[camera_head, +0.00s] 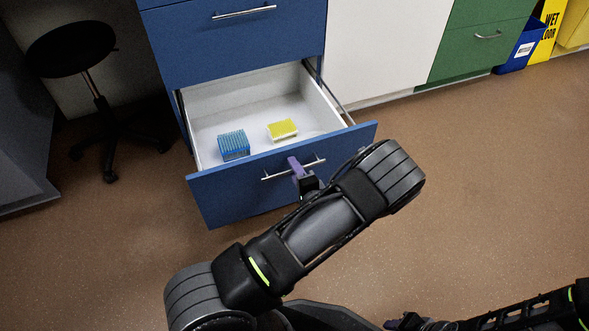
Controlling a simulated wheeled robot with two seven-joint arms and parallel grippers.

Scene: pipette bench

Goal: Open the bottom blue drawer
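The bottom blue drawer (230,195) is pulled well out of the blue cabinet (240,45), and its white inside shows. Its front has a silver bar handle (317,163). My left gripper (297,168) is at the middle of this handle; its purple fingers sit close together across the bar and appear shut on it. The far side of the fingers is hidden. My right gripper (402,322) is low at the bottom edge, away from the drawer, partly cut off; its opening cannot be made out.
A blue tip rack (233,146) and a yellow-topped box (283,129) lie in the drawer. A black stool (72,50) stands at left. A green drawer (480,40), a blue bin (522,46) and a yellow sign (548,25) are at right. The brown floor (500,170) is clear.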

